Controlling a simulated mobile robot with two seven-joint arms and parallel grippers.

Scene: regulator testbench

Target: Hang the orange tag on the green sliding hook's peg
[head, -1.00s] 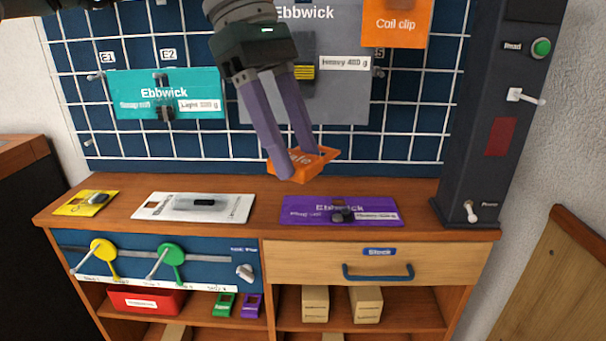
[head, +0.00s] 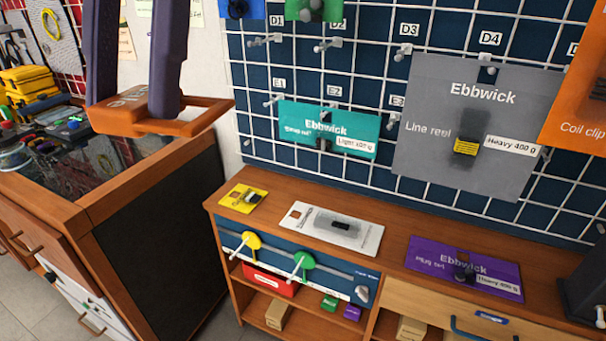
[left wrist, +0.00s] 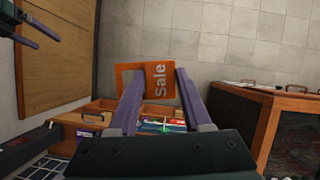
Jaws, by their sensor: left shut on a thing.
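My left gripper (head: 137,95) is shut on the orange tag (head: 205,118), high at the upper left of the head view. The tag lies nearly flat, with its framed opening sticking out to the right. In the left wrist view the tag (left wrist: 158,82) reads "Sale" between the fingertips. The green sliding hook (head: 303,265) has a round green plate and a pale peg. It sits on a rail on the blue front panel, well below and right of the tag. My right gripper (left wrist: 40,35) shows at the upper left of the left wrist view, its fingers apart and empty.
A yellow sliding hook (head: 250,241) is on the same rail, left of the green one. Yellow, white (head: 345,232) and purple (head: 465,268) cards lie on the bench top. A red bin (head: 270,281) is below the rail. A dark-sided cabinet (head: 160,240) stands at left.

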